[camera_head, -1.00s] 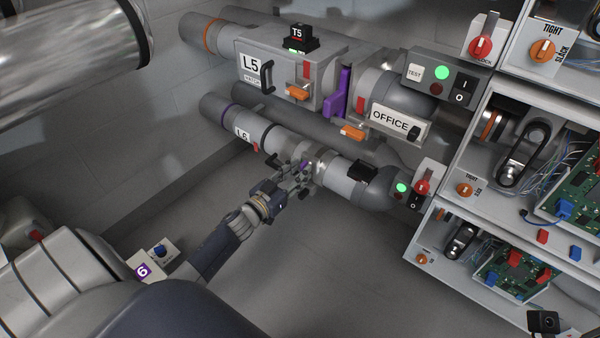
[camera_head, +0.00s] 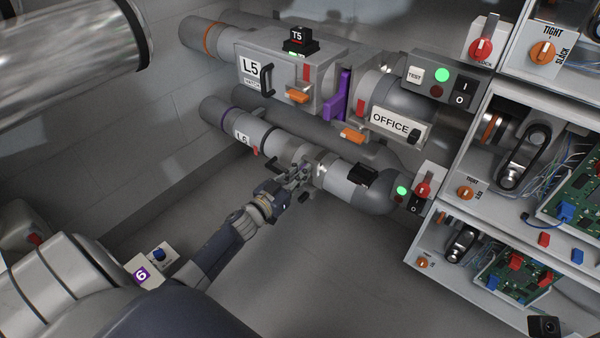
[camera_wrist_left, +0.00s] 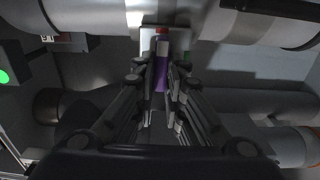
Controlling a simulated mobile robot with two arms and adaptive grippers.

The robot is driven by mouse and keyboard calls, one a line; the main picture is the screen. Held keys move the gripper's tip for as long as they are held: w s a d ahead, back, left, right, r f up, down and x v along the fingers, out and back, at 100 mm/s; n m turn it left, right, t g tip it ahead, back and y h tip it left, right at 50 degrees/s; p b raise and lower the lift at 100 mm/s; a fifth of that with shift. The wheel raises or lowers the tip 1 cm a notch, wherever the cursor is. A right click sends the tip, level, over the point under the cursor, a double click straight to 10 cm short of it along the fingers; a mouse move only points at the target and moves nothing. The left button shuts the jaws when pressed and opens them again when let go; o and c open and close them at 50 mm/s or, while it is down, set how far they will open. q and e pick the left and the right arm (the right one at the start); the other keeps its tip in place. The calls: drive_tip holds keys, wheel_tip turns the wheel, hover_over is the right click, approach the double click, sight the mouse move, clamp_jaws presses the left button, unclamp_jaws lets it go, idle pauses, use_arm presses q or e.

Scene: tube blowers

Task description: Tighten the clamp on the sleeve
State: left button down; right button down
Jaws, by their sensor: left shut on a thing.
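The L6 tube (camera_head: 262,132) runs from the back wall down to the right, with a pale grey sleeve section (camera_head: 338,178) toward its right end. My left gripper (camera_head: 303,173) is at the near side of the sleeve. In the left wrist view its fingers (camera_wrist_left: 166,80) are shut on a purple clamp lever (camera_wrist_left: 161,73). A small red part (camera_wrist_left: 161,31) and a pale plate show beyond the lever, against the tube (camera_wrist_left: 205,22). In the head view the lever is hidden by the fingers. My right gripper is not in view.
The L5 tube box (camera_head: 275,72) with a black T5 block (camera_head: 299,38) lies above, with another purple lever (camera_head: 339,97) and orange handles. An OFFICE label (camera_head: 392,121) is right of it. Open cabinets (camera_head: 480,190) with circuit boards fill the right.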

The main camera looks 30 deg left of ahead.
use_arm(q)
drive_tip(key=m, duration=0.5)
drive_tip(key=d+m, duration=0.1)
drive_tip(key=m, duration=0.2)
drive_tip(key=shift+f+p, duration=0.25)
drive_tip(key=shift+p, duration=0.15)
drive_tip(key=m, duration=0.3)
drive_tip(key=m+b, duration=0.1)
drive_tip(key=shift+s+d+f+m, duration=0.1)
drive_tip(key=shift+f+m, duration=0.15)
drive_tip(key=shift+m, duration=0.15)
drive_tip(key=m, duration=0.1)
drive_tip(key=m+b, duration=0.1)
drive_tip(key=m, duration=0.2)
drive_tip(key=shift+d+f+m, duration=0.1)
drive_tip(key=shift+f+m, duration=0.15)
drive_tip(key=shift+m, duration=0.15)
drive_tip(key=c, duration=1.7)
unclamp_jaws()
drive_tip(key=shift+o, duration=0.2)
